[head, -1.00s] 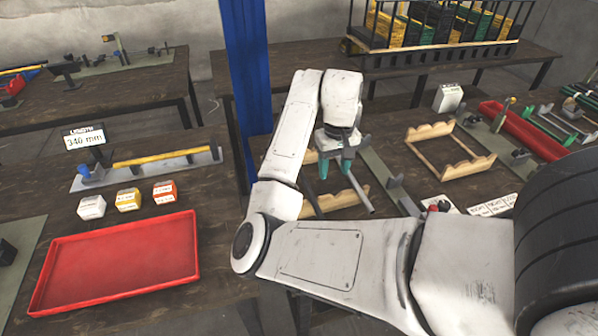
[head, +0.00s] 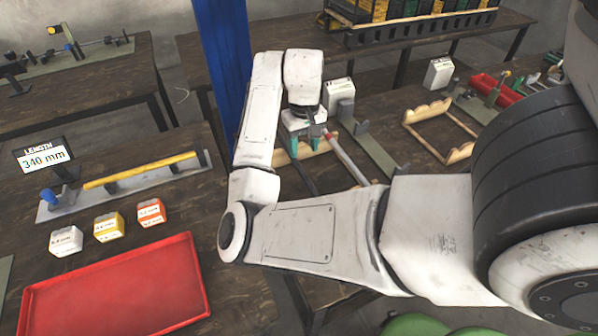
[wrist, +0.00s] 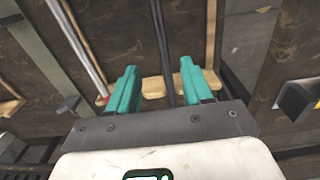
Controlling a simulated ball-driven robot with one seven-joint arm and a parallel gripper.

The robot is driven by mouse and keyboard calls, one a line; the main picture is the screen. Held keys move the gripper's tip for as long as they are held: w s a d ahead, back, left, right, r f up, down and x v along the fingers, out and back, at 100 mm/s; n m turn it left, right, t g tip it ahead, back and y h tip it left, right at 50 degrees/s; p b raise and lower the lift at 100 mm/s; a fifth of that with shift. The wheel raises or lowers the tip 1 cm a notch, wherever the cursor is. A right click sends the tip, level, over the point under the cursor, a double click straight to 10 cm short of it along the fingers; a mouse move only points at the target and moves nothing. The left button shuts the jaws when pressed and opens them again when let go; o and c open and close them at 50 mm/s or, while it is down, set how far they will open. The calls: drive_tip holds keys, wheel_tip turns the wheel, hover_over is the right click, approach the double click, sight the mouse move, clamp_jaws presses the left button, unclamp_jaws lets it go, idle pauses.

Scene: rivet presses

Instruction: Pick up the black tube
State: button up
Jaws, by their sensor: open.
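The black tube (wrist: 163,45) runs lengthwise through the wrist view, between my gripper's (wrist: 158,75) two teal fingers. It passes by a notched wooden bar (wrist: 153,88) of a rack; whether it rests on that bar is unclear. In the head view the black tube (head: 302,174) shows as a thin dark line below my gripper (head: 304,143), partly hidden by my arm. My gripper is open, with nothing held, and the fingers stand apart on either side of the tube. Their height above it is hard to judge.
A grey tube with a red end (head: 346,157) lies close to the right finger. A grey-green fixture (head: 368,150) and an empty wooden rack (head: 440,128) are to the right. On the left table are a red tray (head: 115,290), small boxes and a yellow tube (head: 140,170).

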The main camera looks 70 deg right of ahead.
sight(302, 171)
wheel_tip(302, 171, down, 3)
drive_tip(key=shift+a+f, duration=0.15)
drive_tip(key=shift+f, duration=1.15)
drive_tip(key=shift+a+f, duration=0.1)
drive_tip(key=shift+f, duration=1.2)
drive_tip(key=shift+c, duration=0.2)
clamp_jaws()
